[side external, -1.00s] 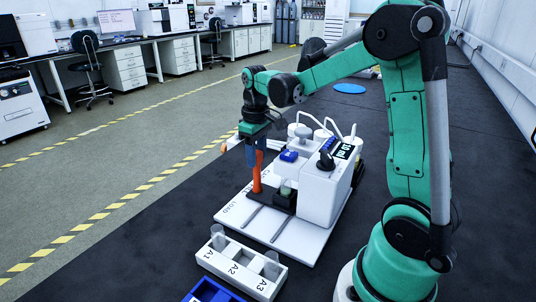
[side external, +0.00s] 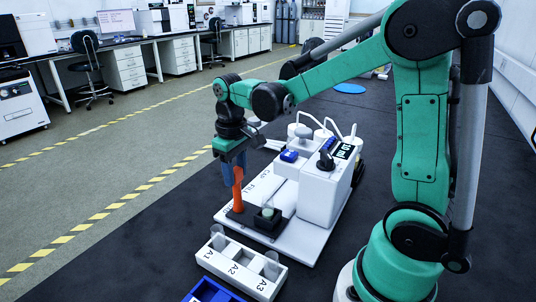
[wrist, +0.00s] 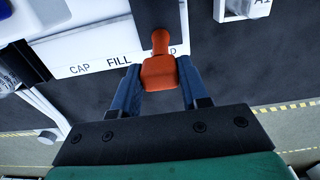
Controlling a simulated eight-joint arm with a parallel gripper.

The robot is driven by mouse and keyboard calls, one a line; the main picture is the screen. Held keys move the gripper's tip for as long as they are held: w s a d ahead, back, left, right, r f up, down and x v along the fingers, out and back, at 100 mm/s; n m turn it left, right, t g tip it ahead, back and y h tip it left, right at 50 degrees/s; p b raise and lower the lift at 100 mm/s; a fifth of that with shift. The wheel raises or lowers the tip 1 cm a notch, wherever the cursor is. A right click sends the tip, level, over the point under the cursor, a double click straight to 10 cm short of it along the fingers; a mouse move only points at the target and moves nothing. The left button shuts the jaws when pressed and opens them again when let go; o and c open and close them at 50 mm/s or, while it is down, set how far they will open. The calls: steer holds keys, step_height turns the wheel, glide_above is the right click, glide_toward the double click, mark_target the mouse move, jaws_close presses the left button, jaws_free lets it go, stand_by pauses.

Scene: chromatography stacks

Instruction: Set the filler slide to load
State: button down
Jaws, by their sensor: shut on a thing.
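The filler slide is a black carriage (side external: 262,226) on the filler's white base plate (side external: 305,238). A small greenish vessel (side external: 267,212) sits in its holder. An upright orange handle (side external: 238,192) rises from the slide's left end. My gripper (side external: 232,182) is shut on this handle, and the wrist view shows its blue fingers (wrist: 157,88) on either side of the orange grip (wrist: 159,70). In the wrist view the handle stands at the LOAD label, covering most of the word. The FILL label (wrist: 118,62) and CAP label (wrist: 80,69) are clear of it.
The white filler body (side external: 322,195) with a black knob and tubes stands behind the slide. A white rack (side external: 240,268) marked A1, A2, A3, holding clear vials, lies close in front of the base plate. A blue tray (side external: 211,292) is at the bottom edge.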

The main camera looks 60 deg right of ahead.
steer(key=shift+a, duration=0.3)
steer(key=shift+c, duration=2.2)
jaws_free()
steer(key=shift+d, duration=0.1)
steer(key=shift+r, duration=2.85)
steer(key=s+a+f+t, duration=0.1)
steer(key=s+a+t, duration=0.4)
steer(key=t, duration=0.2)
steer(key=shift+s+a+f, duration=0.25)
steer(key=shift+s+f, duration=0.1)
steer(key=shift+s, duration=0.05)
